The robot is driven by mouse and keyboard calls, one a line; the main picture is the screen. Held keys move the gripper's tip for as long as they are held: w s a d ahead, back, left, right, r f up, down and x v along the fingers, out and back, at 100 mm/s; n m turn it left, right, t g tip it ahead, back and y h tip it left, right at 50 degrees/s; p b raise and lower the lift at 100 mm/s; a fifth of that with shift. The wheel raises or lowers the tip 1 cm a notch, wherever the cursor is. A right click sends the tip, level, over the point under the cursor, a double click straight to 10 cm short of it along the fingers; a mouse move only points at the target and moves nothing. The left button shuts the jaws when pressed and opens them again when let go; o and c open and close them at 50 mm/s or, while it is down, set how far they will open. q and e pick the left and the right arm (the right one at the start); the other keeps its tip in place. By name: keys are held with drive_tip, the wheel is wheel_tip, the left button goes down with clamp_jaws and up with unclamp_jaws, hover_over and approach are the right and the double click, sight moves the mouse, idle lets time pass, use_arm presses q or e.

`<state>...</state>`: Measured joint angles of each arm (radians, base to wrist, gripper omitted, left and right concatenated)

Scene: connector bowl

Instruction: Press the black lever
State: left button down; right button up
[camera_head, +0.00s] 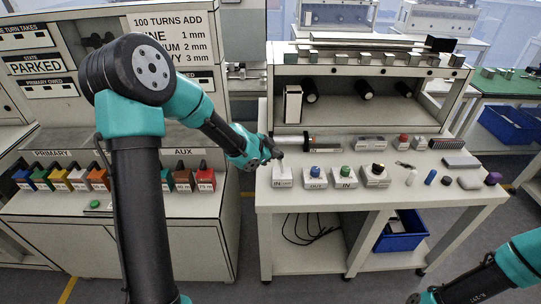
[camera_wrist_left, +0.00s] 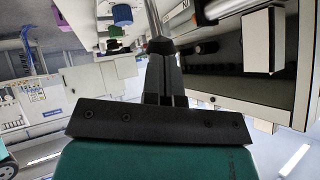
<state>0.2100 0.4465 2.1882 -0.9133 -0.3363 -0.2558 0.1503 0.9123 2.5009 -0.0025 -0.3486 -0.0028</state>
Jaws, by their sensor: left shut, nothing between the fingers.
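My left gripper (camera_head: 274,153) is shut and empty, just above the leftmost white box (camera_head: 282,178) on the workbench. In the left wrist view the closed black fingertips (camera_wrist_left: 161,46) point up the picture, and a thin metal rod shows beyond them. I cannot tell from these frames whether they touch anything. No black lever can be made out clearly; the top of the leftmost box is partly behind the gripper.
Beside the leftmost box stand white boxes with a blue knob (camera_head: 315,170), a green knob (camera_head: 345,170) and a dark knob (camera_head: 378,169). Small loose parts lie farther right. A shelf unit (camera_head: 368,70) rises behind. A blue bin (camera_head: 402,231) stands on the lower shelf.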

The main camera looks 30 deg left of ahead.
use_arm(q)
drive_tip(key=d, duration=0.1)
drive_tip(key=w+d, duration=0.2)
drive_tip(key=d, duration=0.1)
drive_tip(key=shift+w+r, duration=0.1)
drive_tip(key=shift+r, duration=0.95)
drive_tip(key=shift+r, duration=0.1)
drive_tip(key=s+r, duration=0.6)
drive_tip(key=r, duration=0.6)
drive_tip(key=shift+s+d, duration=0.15)
drive_tip(key=shift+s, duration=0.1)
idle(0.4)
